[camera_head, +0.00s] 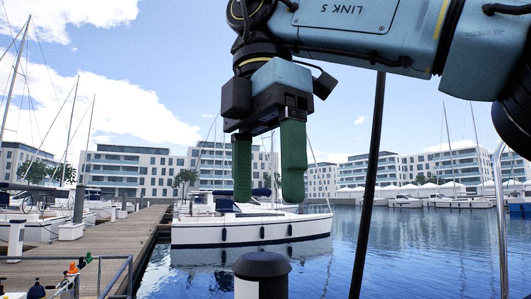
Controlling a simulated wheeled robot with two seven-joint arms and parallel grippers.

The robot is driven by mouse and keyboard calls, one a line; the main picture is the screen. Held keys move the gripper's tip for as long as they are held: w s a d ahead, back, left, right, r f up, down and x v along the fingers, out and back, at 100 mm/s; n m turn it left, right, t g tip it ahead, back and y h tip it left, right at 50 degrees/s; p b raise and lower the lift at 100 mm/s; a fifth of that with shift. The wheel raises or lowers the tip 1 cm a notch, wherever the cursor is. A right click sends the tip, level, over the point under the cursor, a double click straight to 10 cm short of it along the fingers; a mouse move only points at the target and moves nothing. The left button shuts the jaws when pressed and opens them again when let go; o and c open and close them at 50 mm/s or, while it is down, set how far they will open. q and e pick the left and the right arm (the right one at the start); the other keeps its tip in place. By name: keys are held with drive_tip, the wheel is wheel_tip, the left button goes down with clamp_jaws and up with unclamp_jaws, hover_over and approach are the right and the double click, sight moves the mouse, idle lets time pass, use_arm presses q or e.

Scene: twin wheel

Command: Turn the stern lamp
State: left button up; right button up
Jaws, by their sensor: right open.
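A white post with a dark round cap, which looks to be the stern lamp (262,267), stands upright at the bottom centre of the head view. Its lower part is cut off by the picture's edge. My right gripper (267,197) hangs above it with its two green fingers pointing down. The fingers are spread apart with nothing between them. A gap shows between the fingertips and the cap, so they are not touching in the picture. My left gripper is not in view.
A dark slanting pole (368,190) stands right of the lamp, and a metal rail (499,220) is at the far right. Another rail (118,276) with small coloured items is at lower left. A wooden dock (110,240) and a moored white boat (250,230) lie beyond.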

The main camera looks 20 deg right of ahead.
drive_tip(key=shift+s+r, duration=0.1)
drive_tip(key=shift+r, duration=0.6)
